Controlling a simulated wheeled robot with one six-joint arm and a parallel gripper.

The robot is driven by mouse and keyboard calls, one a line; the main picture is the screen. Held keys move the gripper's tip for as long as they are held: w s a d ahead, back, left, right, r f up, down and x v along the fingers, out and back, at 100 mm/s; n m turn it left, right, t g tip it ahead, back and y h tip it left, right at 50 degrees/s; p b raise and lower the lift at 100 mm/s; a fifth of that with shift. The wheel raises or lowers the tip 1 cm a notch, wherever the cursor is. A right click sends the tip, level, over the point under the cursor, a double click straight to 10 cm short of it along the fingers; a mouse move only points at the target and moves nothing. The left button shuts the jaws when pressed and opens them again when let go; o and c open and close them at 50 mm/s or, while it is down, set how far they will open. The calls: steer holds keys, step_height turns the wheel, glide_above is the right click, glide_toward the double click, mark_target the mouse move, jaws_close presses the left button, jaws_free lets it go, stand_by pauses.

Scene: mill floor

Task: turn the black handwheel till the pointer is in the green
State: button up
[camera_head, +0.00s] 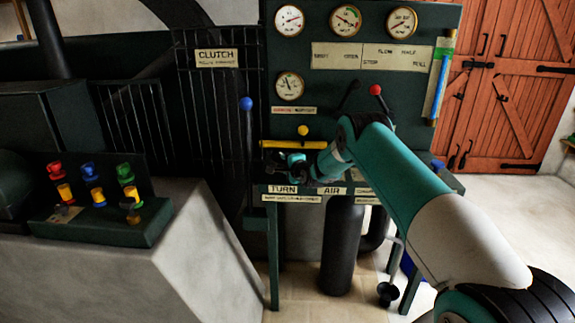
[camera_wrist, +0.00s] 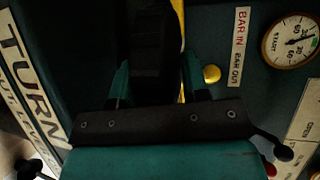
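A round gauge (camera_head: 345,20) with a green arc stands in the panel's top row in the head view. Its pointer is too small to read surely. My gripper (camera_head: 290,160) is at the panel's lower left, by the yellow bar (camera_head: 285,144) and above the TURN label (camera_head: 283,189). In the wrist view, the two teal fingers of my gripper (camera_wrist: 157,82) stand on either side of a black part (camera_wrist: 155,40). I cannot tell whether they grip it, or whether it is the handwheel. No whole black handwheel shows clearly in either view.
The panel carries several other gauges (camera_head: 289,20). A red-knobbed lever (camera_head: 375,90), a blue-knobbed lever (camera_head: 246,104) and a yellow knob (camera_head: 303,130) stand near my gripper. A stand of coloured valves (camera_head: 100,225) is at left. Open floor lies at right, before the red doors (camera_head: 515,80).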

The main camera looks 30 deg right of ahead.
steer(key=c, duration=0.3)
steer(key=shift+d+f+b, duration=0.1)
steer(key=shift+b, duration=0.2)
steer(key=n+y+b, duration=0.1)
steer(key=b, duration=0.1)
steer(key=n+y+b, duration=0.1)
steer(key=b, duration=0.1)
steer(key=shift+d+f+y+b, duration=0.3)
steer(key=shift+d+f, duration=0.05)
steer(key=n+y+b, duration=0.1)
steer(key=b, duration=0.1)
steer(key=n+y+b, duration=0.1)
steer(key=b, duration=0.1)
steer(key=n+g+y+b, duration=0.1)
steer(key=y, duration=0.1)
steer(key=shift+d+r+b, duration=0.2)
steer(key=shift+d+b, duration=0.05)
steer(key=shift+b, duration=0.45)
steer(key=shift+d+r+n+g+y+b, duration=0.1)
steer(key=shift+r+n+g+y+b, duration=0.15)
steer(key=shift+n+y+b, duration=0.3)
